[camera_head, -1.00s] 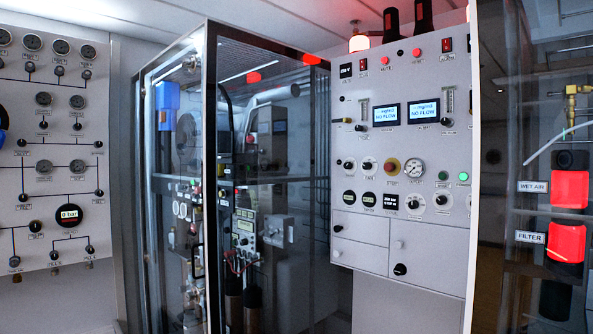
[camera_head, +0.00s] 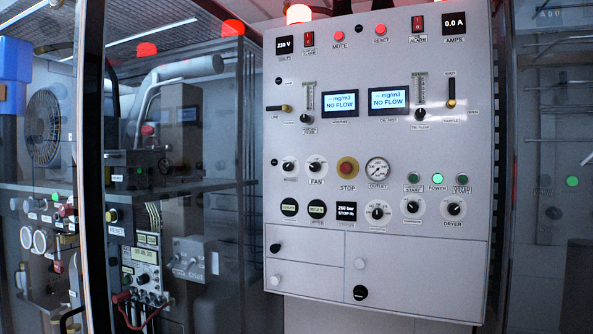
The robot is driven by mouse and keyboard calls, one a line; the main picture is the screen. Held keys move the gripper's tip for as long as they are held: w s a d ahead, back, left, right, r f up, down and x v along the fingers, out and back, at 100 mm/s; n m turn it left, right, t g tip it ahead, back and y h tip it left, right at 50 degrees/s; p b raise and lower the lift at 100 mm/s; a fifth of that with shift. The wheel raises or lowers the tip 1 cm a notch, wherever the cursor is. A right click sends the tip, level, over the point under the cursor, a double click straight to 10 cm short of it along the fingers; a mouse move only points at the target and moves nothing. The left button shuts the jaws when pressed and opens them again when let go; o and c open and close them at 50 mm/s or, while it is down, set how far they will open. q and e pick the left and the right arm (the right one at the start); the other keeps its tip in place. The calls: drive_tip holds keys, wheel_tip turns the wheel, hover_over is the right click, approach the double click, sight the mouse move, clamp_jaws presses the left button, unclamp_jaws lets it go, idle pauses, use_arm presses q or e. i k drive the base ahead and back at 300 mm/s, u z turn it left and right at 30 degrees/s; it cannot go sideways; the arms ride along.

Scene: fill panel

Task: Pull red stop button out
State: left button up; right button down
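The red stop button (camera_head: 348,170) sits on the grey control panel (camera_head: 300,225), a little left of the panel's middle. It has a red centre with a yellow surround, and the label STOP is below it. A round pressure gauge (camera_head: 377,170) is just to its right and the FAN knob (camera_head: 316,166) to its left. I cannot tell from this angle whether the button is pressed in or out. Neither of my grippers shows in the head view.
A glass-fronted cabinet with a dark post (camera_head: 90,170) stands left of the panel. Drawers with knobs (camera_head: 360,292) fill the panel's lower part. Two NO FLOW displays (camera_head: 388,100) are above the button. A dark glass surface (camera_head: 550,120) is on the right.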

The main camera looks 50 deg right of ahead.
sight(346, 168)
drive_tip(key=i, duration=1.2)
drive_tip(key=z, duration=2.55)
